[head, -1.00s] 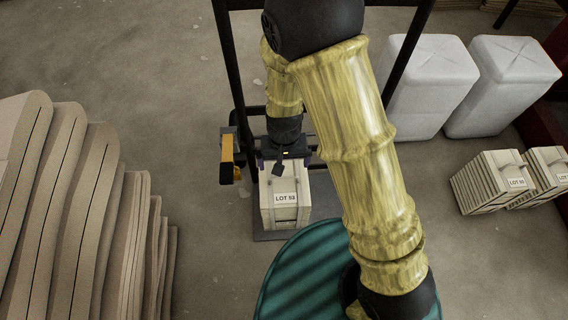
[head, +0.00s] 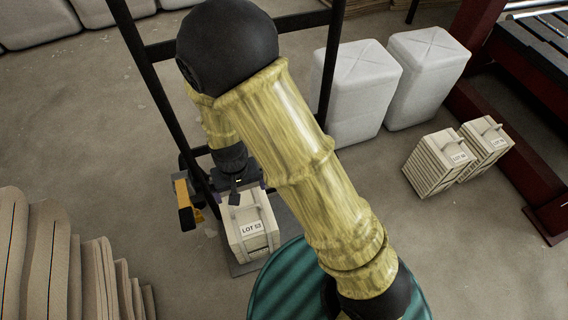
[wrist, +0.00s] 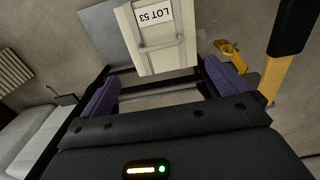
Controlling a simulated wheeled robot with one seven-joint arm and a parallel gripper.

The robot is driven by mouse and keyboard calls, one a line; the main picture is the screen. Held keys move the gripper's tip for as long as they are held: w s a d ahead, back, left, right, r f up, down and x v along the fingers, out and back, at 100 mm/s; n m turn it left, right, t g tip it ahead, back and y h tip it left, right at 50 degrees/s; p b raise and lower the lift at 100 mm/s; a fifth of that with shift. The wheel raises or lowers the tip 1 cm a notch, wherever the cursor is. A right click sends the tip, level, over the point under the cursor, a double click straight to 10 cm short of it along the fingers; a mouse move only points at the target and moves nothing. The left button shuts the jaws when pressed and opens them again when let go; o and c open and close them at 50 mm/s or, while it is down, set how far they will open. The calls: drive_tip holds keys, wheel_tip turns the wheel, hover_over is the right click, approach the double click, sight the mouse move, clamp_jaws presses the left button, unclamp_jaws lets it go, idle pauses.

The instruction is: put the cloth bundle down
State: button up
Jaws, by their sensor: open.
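The cloth bundle (head: 250,228) is a cream, strapped block with a "LOT 53" label. It stands upright on a grey plate (head: 242,268) at the foot of a black upright frame. My gripper (head: 236,188) is close to the bundle's top, on the side away from the label. In the wrist view the purple finger pads of my gripper (wrist: 164,88) are wide apart with an empty gap between them. The bundle (wrist: 155,52) with its strap lies just beyond that gap, and no grip on it shows. My arm hides part of the head view.
The black frame (head: 150,75) rises close beside my arm. A teal ribbed round top (head: 285,285) is in front. Stacked tan folds (head: 40,260) lie at left. White blocks (head: 350,90) and two more labelled bundles (head: 437,165) stand at right. Floor at left centre is clear.

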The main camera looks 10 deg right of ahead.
drive_tip(key=d+r+m+t, duration=0.1)
drive_tip(key=d+r, duration=0.6)
drive_tip(key=d, duration=0.4)
drive_tip(key=s+d+r+m+t, duration=0.1)
drive_tip(key=d+r, duration=0.7)
drive_tip(key=d, duration=0.3)
drive_tip(key=shift+s+r+m+t, duration=0.15)
drive_tip(key=shift+s+m+t, duration=0.1)
drive_tip(key=shift+m+t, duration=0.05)
drive_tip(key=shift+d+r, duration=0.1)
